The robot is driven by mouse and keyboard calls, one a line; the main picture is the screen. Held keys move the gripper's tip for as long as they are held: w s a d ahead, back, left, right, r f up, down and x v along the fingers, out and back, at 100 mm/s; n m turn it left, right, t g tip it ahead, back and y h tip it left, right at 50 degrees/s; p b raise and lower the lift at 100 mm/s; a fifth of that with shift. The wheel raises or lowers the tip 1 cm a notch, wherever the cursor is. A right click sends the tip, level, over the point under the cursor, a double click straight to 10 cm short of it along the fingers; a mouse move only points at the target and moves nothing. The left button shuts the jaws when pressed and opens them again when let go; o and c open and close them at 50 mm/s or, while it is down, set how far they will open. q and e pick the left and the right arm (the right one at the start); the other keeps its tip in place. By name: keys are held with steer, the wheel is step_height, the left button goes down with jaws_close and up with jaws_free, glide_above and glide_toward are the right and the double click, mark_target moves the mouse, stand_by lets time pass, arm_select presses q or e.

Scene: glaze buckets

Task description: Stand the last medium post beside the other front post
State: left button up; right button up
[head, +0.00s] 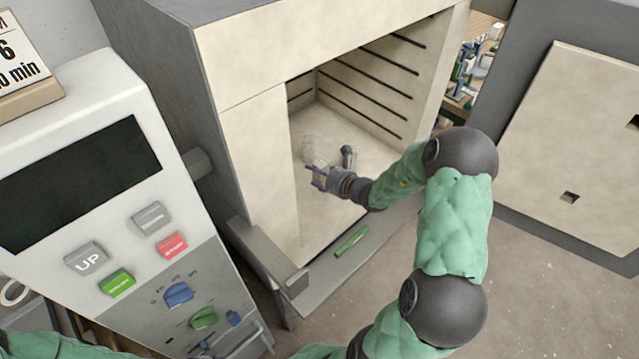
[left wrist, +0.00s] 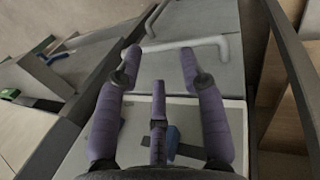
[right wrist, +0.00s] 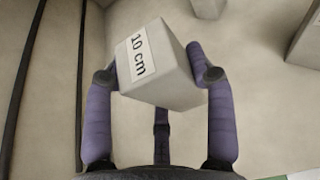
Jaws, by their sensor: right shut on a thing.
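A pale grey block-like post labelled "10 cm" (right wrist: 155,65) is between the fingers of my right gripper (right wrist: 155,75), which is shut on it. In the head view my right gripper (head: 316,177) is inside the open kiln, above its pale floor. The post appears tilted in the right wrist view. Another pale post (right wrist: 208,6) shows at the top of that view, and a pale block (right wrist: 304,42) at the right edge; both are cut off. In the head view a small pale post (head: 309,146) is just behind the gripper. My left gripper (left wrist: 160,62) is open and empty.
The kiln (head: 245,140) has dark slots along its inner walls. A green bar (head: 351,241) lies on the ledge at its opening. The control box (head: 85,190) stands at the left. The open door (head: 570,150) is at the right.

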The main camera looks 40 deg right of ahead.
mark_target(320, 180)
steer(key=shift+w+d+f, duration=0.15)
steer(key=shift+d+f, duration=0.1)
steer(key=shift+f, duration=0.1)
steer(key=shift+d+f+b, duration=0.1)
steer(key=shift+f+b, duration=0.95)
steer(key=shift+f, duration=0.5)
steer(key=shift+f, duration=0.2)
steer(key=o, duration=1.4)
steer(key=shift+o, duration=0.2)
steer(key=shift+r, duration=0.1)
steer(key=shift+r, duration=0.2)
steer(key=p+v, duration=0.4)
steer(key=v, duration=0.8)
steer(key=shift+f, duration=0.2)
